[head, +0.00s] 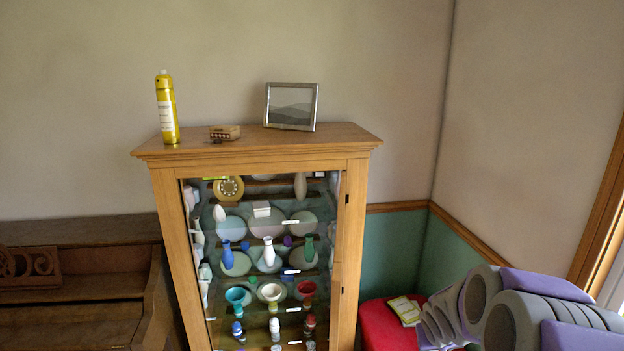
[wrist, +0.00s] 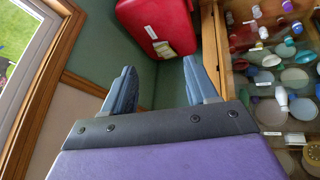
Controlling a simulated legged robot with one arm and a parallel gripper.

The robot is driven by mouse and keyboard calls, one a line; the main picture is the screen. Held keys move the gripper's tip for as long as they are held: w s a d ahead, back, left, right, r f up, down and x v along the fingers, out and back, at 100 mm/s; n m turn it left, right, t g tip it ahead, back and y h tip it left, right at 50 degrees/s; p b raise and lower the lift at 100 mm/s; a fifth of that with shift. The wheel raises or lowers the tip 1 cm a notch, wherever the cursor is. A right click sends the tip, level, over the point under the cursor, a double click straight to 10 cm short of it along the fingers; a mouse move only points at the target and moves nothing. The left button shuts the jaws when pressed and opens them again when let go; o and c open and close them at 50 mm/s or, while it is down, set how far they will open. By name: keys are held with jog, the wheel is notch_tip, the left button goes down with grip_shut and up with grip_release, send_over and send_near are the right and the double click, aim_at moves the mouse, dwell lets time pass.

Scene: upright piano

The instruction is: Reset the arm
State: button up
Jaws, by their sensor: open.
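My gripper (wrist: 158,85) shows in the wrist view with its two grey-blue fingers spread apart and nothing between them. It is open. Beyond the fingertips is a green wall panel, with a red seat or case (wrist: 155,25) past them at the top. In the head view my arm comes in at the lower right, and its end is low beside the red thing, to the right of the cabinet. The gripper's fingers do not show clearly there.
A wooden glass-front cabinet (head: 262,163) holds vases and plates. A piano (head: 75,290) is at the left. A wood-framed window (wrist: 35,60) is near the arm.

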jog(key=s+a+r+g+y, duration=0.1)
jog(key=s+a, duration=0.4)
jog(key=s, duration=0.7)
jog(key=s+a+r+g, duration=0.3)
jog(key=s+a+r, duration=0.1)
jog(key=s, duration=0.9)
jog(key=s+a+r+g+y, duration=0.1)
jog(key=s+a, duration=0.5)
jog(key=s, duration=0.6)
jog(key=shift+s+r+n+g+y, duration=0.3)
jog(key=shift+s+r+n+g, duration=0.1)
jog(key=shift+r+g, duration=0.5)
